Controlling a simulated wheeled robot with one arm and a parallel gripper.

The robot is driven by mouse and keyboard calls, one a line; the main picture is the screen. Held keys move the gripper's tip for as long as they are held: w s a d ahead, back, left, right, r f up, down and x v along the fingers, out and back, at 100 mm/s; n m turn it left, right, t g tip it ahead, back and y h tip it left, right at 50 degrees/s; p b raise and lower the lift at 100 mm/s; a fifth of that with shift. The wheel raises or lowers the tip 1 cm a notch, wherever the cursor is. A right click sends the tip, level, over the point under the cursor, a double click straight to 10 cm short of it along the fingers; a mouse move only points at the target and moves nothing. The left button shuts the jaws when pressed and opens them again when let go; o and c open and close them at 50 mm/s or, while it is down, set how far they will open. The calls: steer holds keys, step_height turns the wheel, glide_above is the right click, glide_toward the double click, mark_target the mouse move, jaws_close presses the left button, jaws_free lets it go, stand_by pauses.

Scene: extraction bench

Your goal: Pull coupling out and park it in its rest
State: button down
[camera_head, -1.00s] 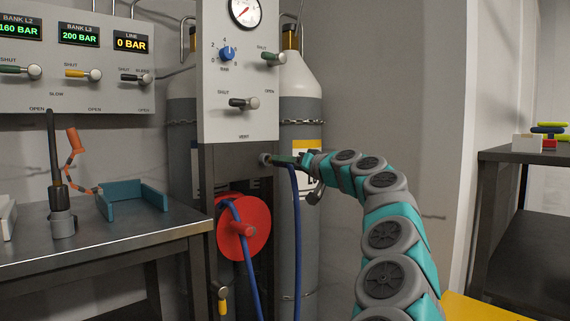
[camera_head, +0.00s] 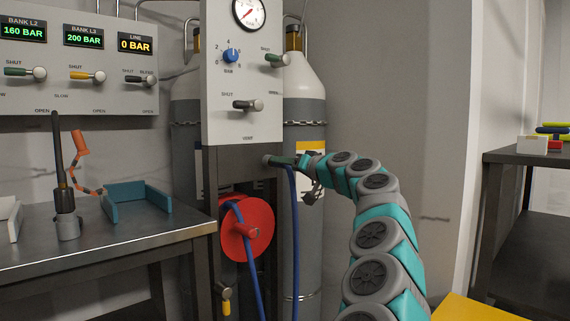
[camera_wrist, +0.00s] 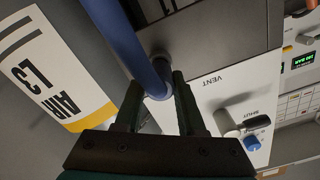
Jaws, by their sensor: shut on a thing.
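My gripper (camera_head: 300,161) is at the front of the post below the white panel, shut on the coupling (camera_head: 285,162) at the top end of the blue hose (camera_head: 293,215). The coupling sits at the grey socket (camera_head: 269,160); I cannot tell whether it is seated or slightly out. In the wrist view, my dark fingers (camera_wrist: 157,86) stand either side of the coupling (camera_wrist: 158,92), with the blue hose (camera_wrist: 120,35) running up-left. A teal open cradle (camera_head: 140,203) lies on the bench; I cannot tell whether it is the rest.
A red reel (camera_head: 246,231) stands below the socket. Gas cylinders (camera_head: 302,120) stand behind the post. The steel bench (camera_head: 100,250) at left carries a black torch in a grey holder (camera_head: 68,226) with an orange-tipped lead. A dark table (camera_head: 525,156) stands at right.

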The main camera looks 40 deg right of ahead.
steer(key=shift+w, duration=0.4)
steer(key=shift+c, duration=2.1)
jaws_free()
steer(key=s, duration=0.7)
steer(key=shift+s+d, duration=0.25)
steer(key=shift+s, duration=0.1)
